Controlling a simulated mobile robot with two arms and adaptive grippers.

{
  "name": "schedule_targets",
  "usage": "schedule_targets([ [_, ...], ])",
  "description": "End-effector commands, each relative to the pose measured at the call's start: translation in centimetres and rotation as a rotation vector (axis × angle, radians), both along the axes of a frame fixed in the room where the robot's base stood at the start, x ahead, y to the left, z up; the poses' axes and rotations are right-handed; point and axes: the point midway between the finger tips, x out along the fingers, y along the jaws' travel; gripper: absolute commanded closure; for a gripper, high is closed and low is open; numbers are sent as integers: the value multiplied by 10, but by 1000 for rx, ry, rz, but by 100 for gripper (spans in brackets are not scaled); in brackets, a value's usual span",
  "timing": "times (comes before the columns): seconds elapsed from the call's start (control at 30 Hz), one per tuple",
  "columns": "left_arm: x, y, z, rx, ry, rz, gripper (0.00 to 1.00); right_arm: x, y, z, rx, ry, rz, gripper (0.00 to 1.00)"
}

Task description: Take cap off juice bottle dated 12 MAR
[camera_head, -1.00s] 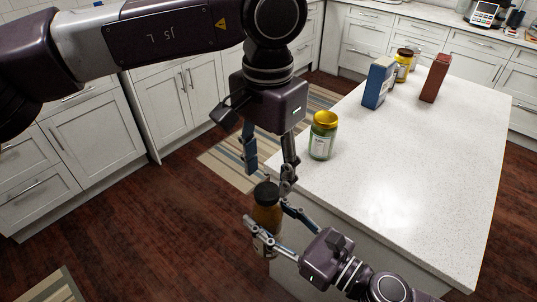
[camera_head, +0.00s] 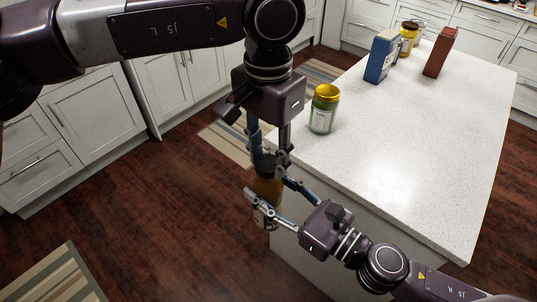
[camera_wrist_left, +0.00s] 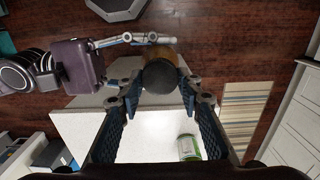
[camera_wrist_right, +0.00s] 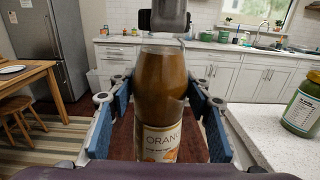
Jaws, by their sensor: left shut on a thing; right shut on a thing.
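An orange juice bottle (camera_head: 267,188) with a dark cap (camera_head: 265,164) is upright in the air beside the counter's near-left corner. My right gripper (camera_head: 266,195) is shut around its body. The right wrist view shows the bottle (camera_wrist_right: 163,90) close up with a white label (camera_wrist_right: 160,143) reading "ORAN"; no date is readable. My left gripper (camera_head: 269,160) points down from above, shut on the cap. In the left wrist view the round cap (camera_wrist_left: 160,77) sits between the left fingertips (camera_wrist_left: 160,95). I cannot tell whether it is loose on the neck.
A green jar with a yellow lid (camera_head: 324,110) stands on the white counter (camera_head: 420,145) near its left edge. A blue box (camera_head: 381,57), a red box (camera_head: 440,52) and a yellow jar (camera_head: 408,38) stand farther back. The counter's middle and front are clear.

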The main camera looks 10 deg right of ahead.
Motion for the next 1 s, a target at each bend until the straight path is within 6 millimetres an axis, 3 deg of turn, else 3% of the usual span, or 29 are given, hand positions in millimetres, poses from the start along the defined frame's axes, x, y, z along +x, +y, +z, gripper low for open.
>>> schedule_targets([
  [0.17,-2,-2,0,-3,4,30,96,0,0,2,1,-4,0,100],
  [0.27,-2,-2,0,-4,6,136,96,0,0,2,2,-4,0,100],
  [1.0,0,-2,2,-9,13,1412,96,0,1,2,2,-5,4,100],
])
